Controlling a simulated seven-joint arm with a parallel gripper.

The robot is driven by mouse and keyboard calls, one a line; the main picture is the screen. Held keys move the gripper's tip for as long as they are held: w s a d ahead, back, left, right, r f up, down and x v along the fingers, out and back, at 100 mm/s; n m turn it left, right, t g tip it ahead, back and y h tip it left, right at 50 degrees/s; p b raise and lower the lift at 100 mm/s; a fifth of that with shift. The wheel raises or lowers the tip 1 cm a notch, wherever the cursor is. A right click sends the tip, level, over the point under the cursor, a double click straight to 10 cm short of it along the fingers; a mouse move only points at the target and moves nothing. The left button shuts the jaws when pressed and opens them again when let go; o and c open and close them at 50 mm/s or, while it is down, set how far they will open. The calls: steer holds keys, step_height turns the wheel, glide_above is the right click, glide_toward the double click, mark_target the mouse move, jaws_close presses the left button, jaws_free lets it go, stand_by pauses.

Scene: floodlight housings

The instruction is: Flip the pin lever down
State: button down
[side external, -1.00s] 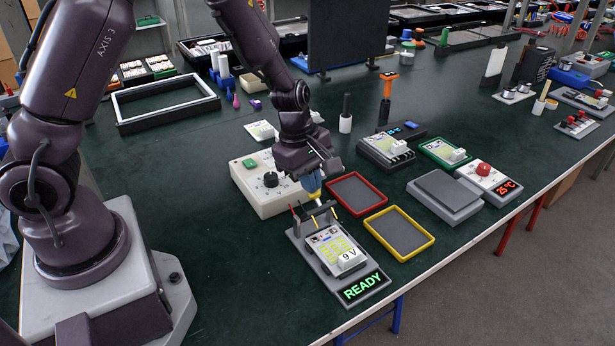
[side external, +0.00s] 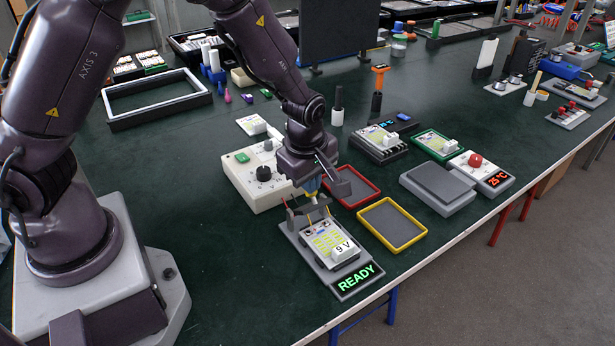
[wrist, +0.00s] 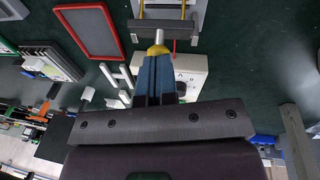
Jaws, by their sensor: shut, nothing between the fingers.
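The grey test fixture (side external: 300,240) stands near the table's front edge, with a board marked 9 V (side external: 335,243) and a green READY display (side external: 356,279). At its back end is a grey upright bracket (side external: 291,214) with thin red and yellow pins beside it. I take the grey crossbar (wrist: 180,29) in the wrist view to be the pin lever, seemingly raised; its exact angle is unclear. My gripper (side external: 313,197) is shut and empty, pointing down over the bracket. In the wrist view its blue fingers (wrist: 157,60) end close to the crossbar; contact cannot be told.
A red-rimmed tray (side external: 373,197) and a yellow-rimmed tray (side external: 424,232) lie right of the fixture. A white control box (side external: 240,184) with a black knob stands close behind my gripper. Bare green table lies left of the fixture.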

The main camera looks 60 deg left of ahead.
steer(key=shift+d+f, duration=0.15)
steer(key=shift+d, duration=0.3)
steer(key=shift+d+f, duration=0.2)
steer(key=shift+d, duration=0.25)
steer(key=shift+d+f, duration=0.2)
steer(key=shift+d, duration=0.25)
steer(key=shift+r, duration=0.15)
steer(key=shift+r, duration=0.7)
steer(key=s+d+r, duration=0.2)
steer(key=d+r, duration=0.3)
steer(key=r, duration=0.7)
steer(key=shift+d, duration=0.2)
